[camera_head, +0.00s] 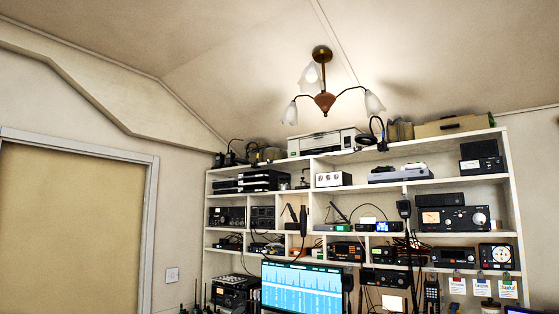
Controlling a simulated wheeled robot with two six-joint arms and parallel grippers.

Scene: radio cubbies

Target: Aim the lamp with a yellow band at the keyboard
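No lamp with a yellow band can be made out in the head view, and no keyboard is in view. A ceiling lamp (325,101) with several frosted shades hangs overhead, and I see no yellow band on it. A black curved item (380,133) stands on top of the shelving; I cannot tell what it is. Neither of my grippers is in view.
White shelving (512,195) full of radios spans the right. A lit monitor (301,288) with a blue display stands before it. A tan door (70,230) is at left. The desk surface lies below the frame.

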